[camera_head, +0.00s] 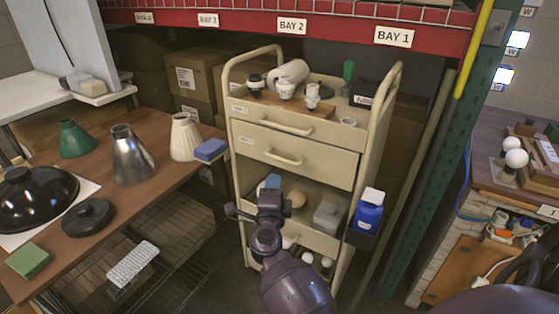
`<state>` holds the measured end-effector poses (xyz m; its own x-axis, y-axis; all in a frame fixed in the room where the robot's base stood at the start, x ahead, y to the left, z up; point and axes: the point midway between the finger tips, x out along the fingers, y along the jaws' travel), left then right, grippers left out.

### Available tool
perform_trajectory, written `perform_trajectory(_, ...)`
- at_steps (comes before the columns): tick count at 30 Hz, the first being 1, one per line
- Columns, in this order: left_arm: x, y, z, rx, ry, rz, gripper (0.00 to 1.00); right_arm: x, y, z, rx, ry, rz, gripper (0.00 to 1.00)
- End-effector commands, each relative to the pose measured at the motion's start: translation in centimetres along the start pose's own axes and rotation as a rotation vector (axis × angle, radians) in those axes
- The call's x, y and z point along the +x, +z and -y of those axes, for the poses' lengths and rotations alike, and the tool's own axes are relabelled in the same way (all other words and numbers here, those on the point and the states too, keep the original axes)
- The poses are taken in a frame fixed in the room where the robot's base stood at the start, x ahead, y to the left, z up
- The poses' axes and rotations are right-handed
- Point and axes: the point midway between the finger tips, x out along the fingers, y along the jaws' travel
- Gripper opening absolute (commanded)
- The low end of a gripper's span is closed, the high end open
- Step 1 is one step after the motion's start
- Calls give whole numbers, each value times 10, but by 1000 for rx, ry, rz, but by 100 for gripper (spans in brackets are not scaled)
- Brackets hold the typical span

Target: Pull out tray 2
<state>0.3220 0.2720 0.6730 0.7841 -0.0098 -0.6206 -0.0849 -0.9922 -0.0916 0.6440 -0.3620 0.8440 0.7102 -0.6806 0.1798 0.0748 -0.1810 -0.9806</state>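The upper drawer (328,137) and the lower drawer (320,168) each have a bar handle; the lower handle (284,158) is free of any gripper. Both drawers look shut. Their small labels are too fine to read, so I cannot confirm which is tray 2. My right gripper (243,208) is below the lower drawer, in front of the cart's open shelf, apart from both handles. Its finger opening is unclear from behind. My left gripper is out of view.
The cart's top holds lamp sockets (285,88) and a white roll (290,73). A wooden table (150,205) with lamp shades is left, a green post (427,180) right.

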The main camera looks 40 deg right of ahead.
Motion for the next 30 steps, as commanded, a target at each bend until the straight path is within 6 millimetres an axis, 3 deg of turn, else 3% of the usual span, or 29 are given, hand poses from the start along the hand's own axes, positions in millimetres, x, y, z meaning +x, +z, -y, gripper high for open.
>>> perform_trajectory(7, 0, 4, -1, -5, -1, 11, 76, 17, -3, -3, 8, 11, -16, 37)
perform_trajectory(21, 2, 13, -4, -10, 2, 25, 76, 90, -4, -6, 5, 12, -14, 37)
perform_trajectory(30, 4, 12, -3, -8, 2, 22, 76, 107, -4, -4, 8, 12, -15, 37)
